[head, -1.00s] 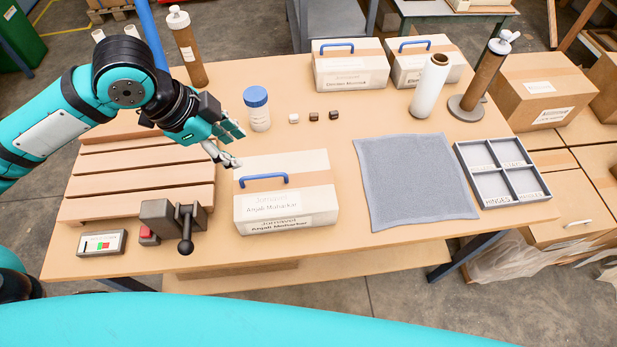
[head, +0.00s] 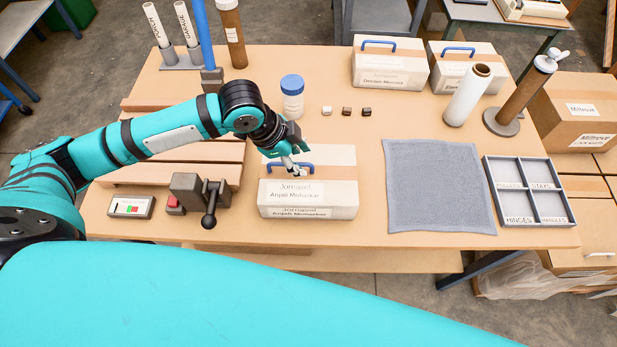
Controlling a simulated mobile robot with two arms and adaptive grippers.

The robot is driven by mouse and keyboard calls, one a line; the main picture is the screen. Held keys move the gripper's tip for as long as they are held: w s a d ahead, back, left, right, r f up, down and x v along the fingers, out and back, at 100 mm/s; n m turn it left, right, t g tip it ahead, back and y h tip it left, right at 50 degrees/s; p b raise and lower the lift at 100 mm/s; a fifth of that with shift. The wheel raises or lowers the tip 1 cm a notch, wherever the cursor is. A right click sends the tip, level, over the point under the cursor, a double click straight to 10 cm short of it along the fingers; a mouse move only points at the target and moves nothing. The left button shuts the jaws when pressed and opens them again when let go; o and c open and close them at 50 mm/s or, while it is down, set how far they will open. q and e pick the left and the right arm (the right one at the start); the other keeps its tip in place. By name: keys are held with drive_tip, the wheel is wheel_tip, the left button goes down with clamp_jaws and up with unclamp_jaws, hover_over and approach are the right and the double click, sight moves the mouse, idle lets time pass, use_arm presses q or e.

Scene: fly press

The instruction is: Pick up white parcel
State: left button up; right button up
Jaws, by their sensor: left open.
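A white parcel (head: 318,200) with a tan band, a name label and a blue handle (head: 306,164) on top sits at the front middle of the table. My left gripper (head: 294,170) is at the handle's left part, pointing down from above. Its jaws are open, and I cannot tell whether they straddle or touch the handle. Two similar white parcels with blue handles, a back left one (head: 391,70) and a back right one (head: 462,72), stand at the table's far side. My right gripper is not in view.
A hand press (head: 198,190) and a button box (head: 131,206) stand left of the parcel. A lidded jar (head: 292,98) and small blocks stand behind it. A grey mat (head: 435,180) and a divided tray (head: 528,158) lie to the right. Slatted wood is under my left arm.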

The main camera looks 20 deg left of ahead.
sight(308, 164)
use_arm(q)
drive_tip(key=x, duration=0.2)
drive_tip(key=p+x, duration=0.1)
drive_tip(key=x, duration=0.1)
drive_tip(key=shift+w+d, duration=0.2)
drive_tip(key=shift+d, duration=0.2)
drive_tip(key=shift+f, duration=0.1)
drive_tip(key=c, duration=0.5)
clamp_jaws()
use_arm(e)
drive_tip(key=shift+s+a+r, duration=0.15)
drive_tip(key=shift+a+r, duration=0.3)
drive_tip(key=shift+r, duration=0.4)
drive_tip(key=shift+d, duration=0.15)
use_arm(q)
drive_tip(key=shift+w, duration=0.1)
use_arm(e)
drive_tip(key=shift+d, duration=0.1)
